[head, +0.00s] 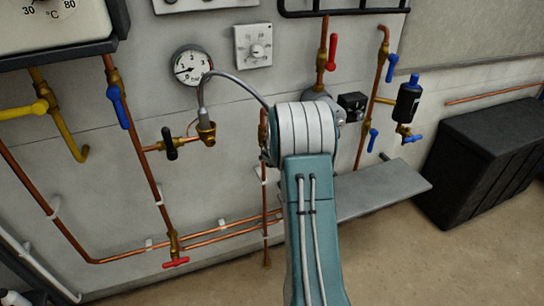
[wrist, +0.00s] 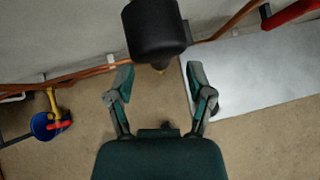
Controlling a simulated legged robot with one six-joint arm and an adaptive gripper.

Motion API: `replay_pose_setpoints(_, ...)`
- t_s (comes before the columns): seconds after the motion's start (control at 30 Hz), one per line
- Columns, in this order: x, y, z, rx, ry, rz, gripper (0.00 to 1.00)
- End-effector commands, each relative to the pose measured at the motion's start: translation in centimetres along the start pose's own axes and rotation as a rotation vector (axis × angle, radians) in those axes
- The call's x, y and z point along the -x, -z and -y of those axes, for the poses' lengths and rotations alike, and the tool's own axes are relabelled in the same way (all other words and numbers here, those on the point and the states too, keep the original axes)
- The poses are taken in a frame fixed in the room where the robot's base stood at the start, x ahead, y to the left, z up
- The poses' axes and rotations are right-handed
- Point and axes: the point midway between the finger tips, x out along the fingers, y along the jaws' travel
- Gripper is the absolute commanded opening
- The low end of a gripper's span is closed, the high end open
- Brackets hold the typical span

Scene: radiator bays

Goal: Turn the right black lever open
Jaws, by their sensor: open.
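My gripper (wrist: 159,74) is open in the wrist view, its two green fingers apart with nothing between their tips. A dark black block (wrist: 157,32), with a bit of brass beneath it, hangs just beyond the fingertips; it looks like the right black lever seen close up, but I cannot tell its angle. In the head view my arm hides the gripper and most of the valve (head: 262,132) behind it. Another black lever (head: 169,143) is plainly seen further left, on a brass valve, standing near upright.
A red lever (head: 333,52) and blue levers (head: 392,67) sit on pipes to the right. A grey shelf (head: 385,190) juts out low at right, beside a black chest (head: 490,155). Copper pipes run low along the wall.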

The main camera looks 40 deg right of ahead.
Motion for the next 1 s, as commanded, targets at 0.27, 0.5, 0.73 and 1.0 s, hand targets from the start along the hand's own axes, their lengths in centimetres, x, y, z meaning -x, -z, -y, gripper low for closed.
replay_pose_setpoints(0.27, 5.0, -0.1, 0.0, 0.002, 0.001, 0.001, 0.68)
replay_pose_setpoints(0.5, 7.0, 0.0, 0.0, 0.003, 0.001, 0.0, 0.68)
replay_pose_setpoints(0.73, 8.0, 0.1, 0.0, 0.001, 0.002, -0.002, 0.68)
replay_pose_setpoints(1.0, 8.1, 0.1, 0.0, 0.0, 0.002, -0.002, 0.68)
